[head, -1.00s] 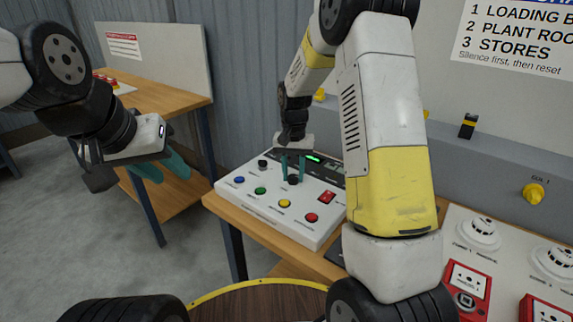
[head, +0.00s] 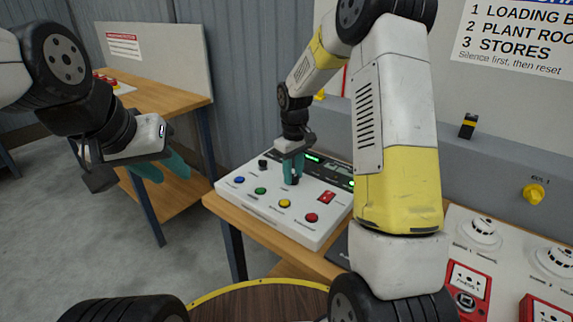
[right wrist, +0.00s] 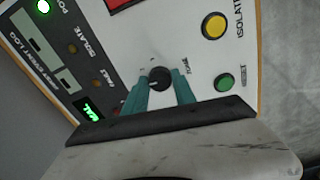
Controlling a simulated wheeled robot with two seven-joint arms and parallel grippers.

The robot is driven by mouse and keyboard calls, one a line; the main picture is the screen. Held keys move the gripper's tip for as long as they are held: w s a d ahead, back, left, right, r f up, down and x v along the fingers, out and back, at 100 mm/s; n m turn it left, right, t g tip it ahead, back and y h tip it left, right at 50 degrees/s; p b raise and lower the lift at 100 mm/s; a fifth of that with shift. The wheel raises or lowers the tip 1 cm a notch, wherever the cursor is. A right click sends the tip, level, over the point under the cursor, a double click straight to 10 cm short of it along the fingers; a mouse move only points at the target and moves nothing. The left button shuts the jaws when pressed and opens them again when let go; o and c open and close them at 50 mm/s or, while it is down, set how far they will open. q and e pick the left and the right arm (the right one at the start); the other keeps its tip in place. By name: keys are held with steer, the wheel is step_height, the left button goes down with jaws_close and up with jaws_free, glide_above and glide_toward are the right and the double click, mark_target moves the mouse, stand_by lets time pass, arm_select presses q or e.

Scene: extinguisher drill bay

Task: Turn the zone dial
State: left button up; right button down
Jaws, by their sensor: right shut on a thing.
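The zone dial (right wrist: 160,79) is a small black round knob with a pale pointer line, on the white panel (head: 250,204) with coloured buttons. My right gripper (head: 292,174) reaches down to the panel and is shut on the dial. In the right wrist view its teal fingers (right wrist: 162,88) stand on both sides of the knob, with the label "ZONE" beside it. In the head view the fingers hide most of the dial. My left gripper (head: 168,172) hangs at the left, empty, its teal fingers apart, away from the panel.
On the panel, a yellow button (right wrist: 214,25) and a green button (right wrist: 225,82) lie near the dial. A red switch (head: 326,197) and a red button (head: 311,218) are to its right. Another wooden bench (head: 165,95) stands behind my left arm.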

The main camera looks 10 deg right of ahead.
mark_target(293, 176)
steer(key=shift+n, duration=0.8)
steer(key=c, duration=1)
jaws_free()
step_height(293, 176, up, 7)
steer(key=shift+r, duration=0.45)
